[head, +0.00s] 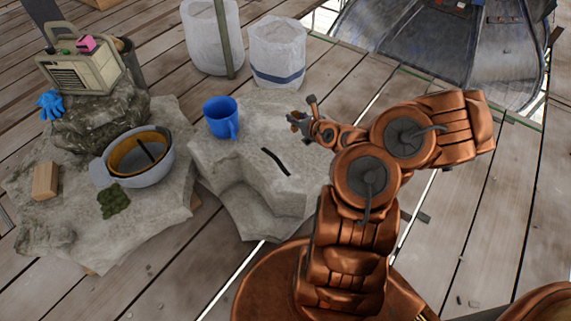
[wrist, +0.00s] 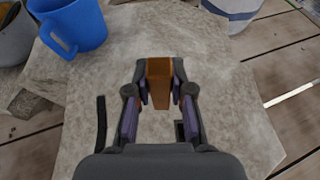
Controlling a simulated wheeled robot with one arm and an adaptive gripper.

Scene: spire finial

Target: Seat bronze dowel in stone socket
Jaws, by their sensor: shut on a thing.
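My gripper (wrist: 159,92) is shut on the bronze dowel (wrist: 159,72), a squared orange-brown piece between the two purple-padded fingers in the wrist view. The stone block (wrist: 225,100) lies below it with a pale, rough top. A small dark square opening (wrist: 180,131), which looks like the socket, shows beside the right finger, partly hidden by it. In the head view my gripper (head: 300,122) is over the right part of the stone block (head: 225,160). The dowel cannot be made out there. Its height above the stone is hard to tell.
A blue mug (head: 220,117) stands on the stone's back left, left of my gripper. A dark strip (head: 275,162) lies on the stone. White sacks (head: 277,52) stand behind. A grey bowl (head: 135,157) and wooden block (head: 46,182) are at left. Plank floor lies right.

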